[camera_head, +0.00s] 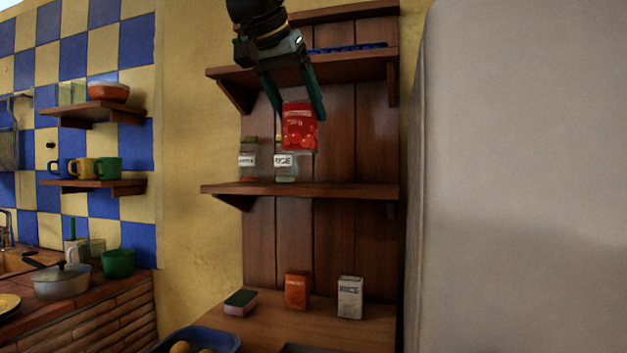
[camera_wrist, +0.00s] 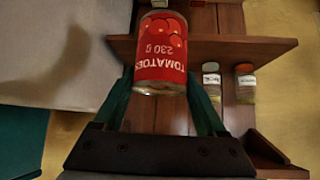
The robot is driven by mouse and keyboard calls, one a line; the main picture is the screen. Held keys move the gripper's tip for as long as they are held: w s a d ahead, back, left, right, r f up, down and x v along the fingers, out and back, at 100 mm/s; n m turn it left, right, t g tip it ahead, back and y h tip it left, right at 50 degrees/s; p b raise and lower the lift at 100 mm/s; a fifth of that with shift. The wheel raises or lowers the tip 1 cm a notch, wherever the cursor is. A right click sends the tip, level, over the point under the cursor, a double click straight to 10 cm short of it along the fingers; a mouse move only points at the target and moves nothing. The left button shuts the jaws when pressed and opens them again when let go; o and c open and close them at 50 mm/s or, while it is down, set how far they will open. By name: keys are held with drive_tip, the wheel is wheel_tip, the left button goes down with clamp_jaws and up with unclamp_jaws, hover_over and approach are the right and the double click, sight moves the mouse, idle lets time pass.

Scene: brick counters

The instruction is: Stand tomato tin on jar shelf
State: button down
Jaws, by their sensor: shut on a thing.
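The red tomato tin (camera_head: 300,127) is held by my gripper (camera_head: 298,108) in the air, above the jar shelf (camera_head: 340,188). In the head view it overlaps the upper part of the rice jar (camera_head: 285,168). In the wrist view the tin (camera_wrist: 161,50) sits between the two green fingers of my gripper (camera_wrist: 165,95), its lettering upside down. The jar shelf (camera_wrist: 200,50) also shows there behind the tin. A second jar (camera_head: 249,160) stands on the shelf left of the rice jar. The shelf to the right of the jars is bare.
An upper shelf (camera_head: 350,60) with a blue item (camera_head: 348,47) is above. Below, an orange box (camera_head: 297,290), a white box (camera_head: 350,297) and a sponge (camera_head: 240,302) stand on the counter. A large grey body (camera_head: 525,180) borders the right side.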

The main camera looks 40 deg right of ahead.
drive_tip(key=w+d+p, duration=0.4)
drive_tip(key=w+d, duration=0.1)
drive_tip(key=d, duration=0.3)
drive_tip(key=w+d+p, duration=0.3)
drive_tip(key=w+d, duration=0.2)
drive_tip(key=d, duration=0.3)
drive_tip(key=f, duration=0.2)
drive_tip(key=f+p, duration=0.1)
drive_tip(key=f, duration=0.2)
drive_tip(key=shift+w+d+f, duration=0.2)
drive_tip(key=shift+f, duration=0.05)
drive_tip(key=shift+w+d+f+p, duration=0.15)
drive_tip(key=shift+f+p, duration=0.15)
drive_tip(key=shift+f, duration=0.35)
drive_tip(key=shift+f, duration=0.15)
unclamp_jaws()
